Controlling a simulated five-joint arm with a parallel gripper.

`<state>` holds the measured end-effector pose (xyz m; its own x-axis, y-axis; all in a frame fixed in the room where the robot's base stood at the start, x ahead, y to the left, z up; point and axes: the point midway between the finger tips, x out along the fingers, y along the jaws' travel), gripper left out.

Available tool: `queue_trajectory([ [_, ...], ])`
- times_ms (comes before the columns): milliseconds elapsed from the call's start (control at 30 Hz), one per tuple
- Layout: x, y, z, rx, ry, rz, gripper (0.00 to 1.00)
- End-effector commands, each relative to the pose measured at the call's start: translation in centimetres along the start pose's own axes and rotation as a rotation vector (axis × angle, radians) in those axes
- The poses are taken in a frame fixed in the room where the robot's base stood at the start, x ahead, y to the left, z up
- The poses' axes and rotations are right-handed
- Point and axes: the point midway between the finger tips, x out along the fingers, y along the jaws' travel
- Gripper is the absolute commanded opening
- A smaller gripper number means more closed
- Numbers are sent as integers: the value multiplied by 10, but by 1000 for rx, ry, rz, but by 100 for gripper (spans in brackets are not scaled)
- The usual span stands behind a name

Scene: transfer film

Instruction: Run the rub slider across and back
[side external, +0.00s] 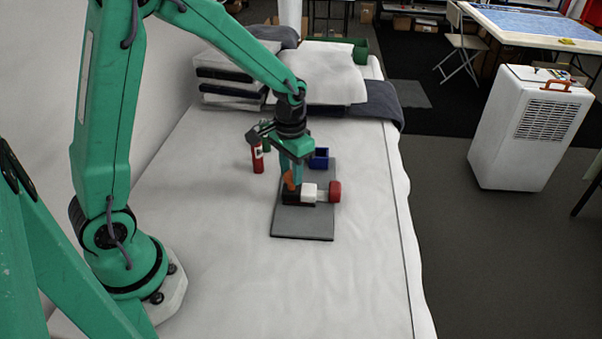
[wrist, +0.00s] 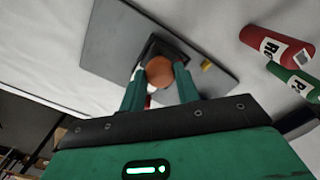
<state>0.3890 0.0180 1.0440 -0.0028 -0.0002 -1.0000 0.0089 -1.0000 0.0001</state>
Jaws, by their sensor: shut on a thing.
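A grey board (side external: 302,226) lies on the white-covered table and also fills the upper part of the wrist view (wrist: 112,40). On it sits a low black block (side external: 297,199) with a white piece (side external: 309,192) and a red cylinder (side external: 335,191) to its right. My gripper (side external: 291,181) points down over the black block. It is shut on an orange-brown rounded knob (wrist: 160,71), which I take for the rub slider; the knob is between the two green fingers in the wrist view. The fingers partly hide the knob and what lies under it.
Folded cloths (side external: 228,78) and a pillow (side external: 325,75) lie at the back. The near table is clear.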

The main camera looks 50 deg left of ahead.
Motion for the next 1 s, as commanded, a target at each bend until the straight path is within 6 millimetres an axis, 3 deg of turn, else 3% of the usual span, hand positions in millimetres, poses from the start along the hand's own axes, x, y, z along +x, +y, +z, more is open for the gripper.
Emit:
queue_trajectory([
  [400, -1, -46, -48, 0, 7, -1, 0],
  [800, -1, -50, -51, 1, 9, -1, 0],
  [833, -1, -50, -51, 1, 9, -1, 37],
  [900, -1, -50, -51, 1, 8, -1, 51],
  [1000, -1, -50, -50, 1, 6, -1, 54],
])
